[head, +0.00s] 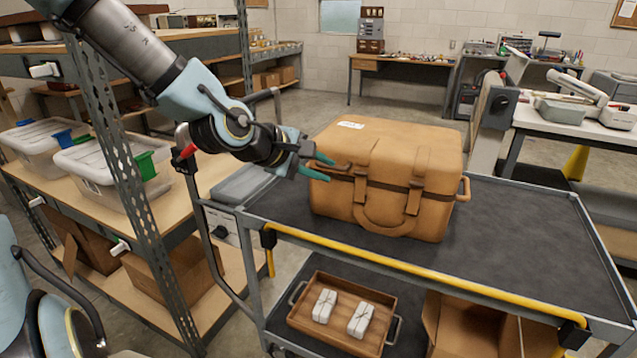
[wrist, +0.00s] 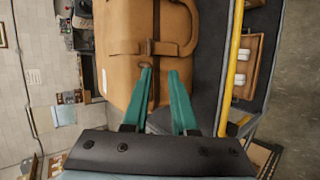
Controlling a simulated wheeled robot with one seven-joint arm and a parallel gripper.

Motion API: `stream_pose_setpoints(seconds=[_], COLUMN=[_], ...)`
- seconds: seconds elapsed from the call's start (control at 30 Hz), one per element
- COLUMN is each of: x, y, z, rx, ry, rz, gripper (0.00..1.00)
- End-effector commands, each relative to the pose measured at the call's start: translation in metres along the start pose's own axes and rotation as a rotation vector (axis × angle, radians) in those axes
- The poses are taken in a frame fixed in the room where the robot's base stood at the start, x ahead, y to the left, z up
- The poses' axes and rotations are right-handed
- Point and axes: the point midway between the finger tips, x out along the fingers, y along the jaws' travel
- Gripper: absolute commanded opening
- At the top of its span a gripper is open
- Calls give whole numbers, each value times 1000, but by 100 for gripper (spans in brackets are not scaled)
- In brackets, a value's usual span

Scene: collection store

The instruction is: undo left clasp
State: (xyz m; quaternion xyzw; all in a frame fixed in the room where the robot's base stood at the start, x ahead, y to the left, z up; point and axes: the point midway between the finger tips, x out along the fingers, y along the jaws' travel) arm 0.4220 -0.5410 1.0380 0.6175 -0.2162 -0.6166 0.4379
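A tan leather case (head: 390,165) stands shut on the cart's top shelf, with a dark band along its lid seam. The left clasp strap (head: 360,187) and the right clasp strap (head: 414,200) cross its front, with a carrying handle (head: 385,226) between them. My gripper (head: 325,168) is at the case's upper left front, its teal fingers apart and empty. In the wrist view the case (wrist: 120,80) appears turned sideways. A strap with a small dark fitting (wrist: 149,47), apparently the left clasp, lies just beyond my fingertips (wrist: 160,71). I cannot tell whether a finger touches the case.
The cart's grey top (head: 520,235) is clear right of the case, with a yellow rail (head: 420,272) along the front. A wooden tray (head: 310,327) with two white bundles and a cardboard box (head: 480,330) sit below. Shelving (head: 130,160) with plastic bins stands left.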

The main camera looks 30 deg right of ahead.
Motion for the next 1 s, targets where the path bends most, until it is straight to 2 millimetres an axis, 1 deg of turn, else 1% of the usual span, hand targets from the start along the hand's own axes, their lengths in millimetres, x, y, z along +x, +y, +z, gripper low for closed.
stream_pose_setpoints(seconds=[0.03, 0.1, 0.27, 0.47, 0.8, 1.0], x=[2, 3, 10, 34, 82, 102], y=[9, 17, 20, 20, 24, 26], z=[8, 14, 18, 19, 22, 22], rx=[-28, -51, -59, -58, -56, -58], ry=[-21, -37, -45, -45, -45, -43], rz=[33, 58, 68, 64, 63, 64], gripper=[26, 26, 26, 26, 26, 26])
